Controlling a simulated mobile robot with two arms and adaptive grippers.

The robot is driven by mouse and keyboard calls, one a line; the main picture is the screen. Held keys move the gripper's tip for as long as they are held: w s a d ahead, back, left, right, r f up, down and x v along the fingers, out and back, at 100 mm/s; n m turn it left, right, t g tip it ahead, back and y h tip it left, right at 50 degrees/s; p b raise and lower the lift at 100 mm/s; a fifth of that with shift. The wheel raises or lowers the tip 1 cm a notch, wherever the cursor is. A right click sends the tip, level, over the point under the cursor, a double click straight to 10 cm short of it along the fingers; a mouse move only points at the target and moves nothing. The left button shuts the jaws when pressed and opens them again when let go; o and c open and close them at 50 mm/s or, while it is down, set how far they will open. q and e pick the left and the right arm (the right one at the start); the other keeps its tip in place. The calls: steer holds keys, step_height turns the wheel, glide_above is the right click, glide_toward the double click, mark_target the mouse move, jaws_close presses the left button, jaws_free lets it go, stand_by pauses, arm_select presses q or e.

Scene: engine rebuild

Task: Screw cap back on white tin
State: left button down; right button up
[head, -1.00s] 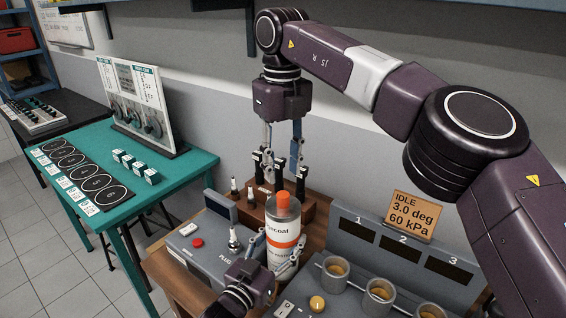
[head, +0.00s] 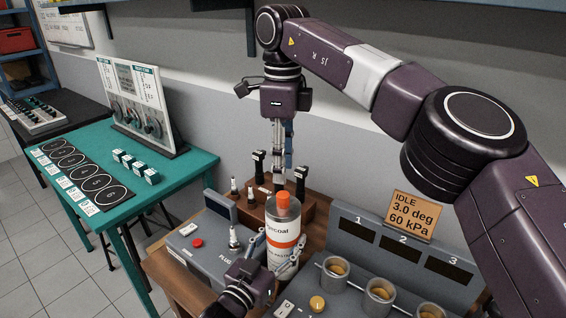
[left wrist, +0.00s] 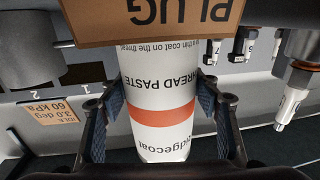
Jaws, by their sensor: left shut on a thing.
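The white tin (head: 284,238) stands upright, with a white and orange label and an orange cap (head: 283,200) on its top. My left gripper (head: 271,258) is shut on the tin's body. In the left wrist view the tin (left wrist: 158,95) appears upside down between the two fingers (left wrist: 160,112), and its cap is out of sight. My right gripper (head: 279,184) points straight down over the cap, fingertips close to the cap's top. Its fingers overlap in the picture, so I cannot tell their gap or whether they touch the cap.
A wooden rack (head: 315,208) with black-topped tools stands close behind the tin. A grey box with a red button (head: 197,243) is at left, and metal cups (head: 334,272) stand at right. A brown PLUG sign (left wrist: 160,22) shows in the left wrist view.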

mark_target(283, 194)
steer(key=shift+f, duration=4)
jaws_close()
steer(key=shift+o, duration=0.7)
jaws_free()
step_height(283, 194, up, 12)
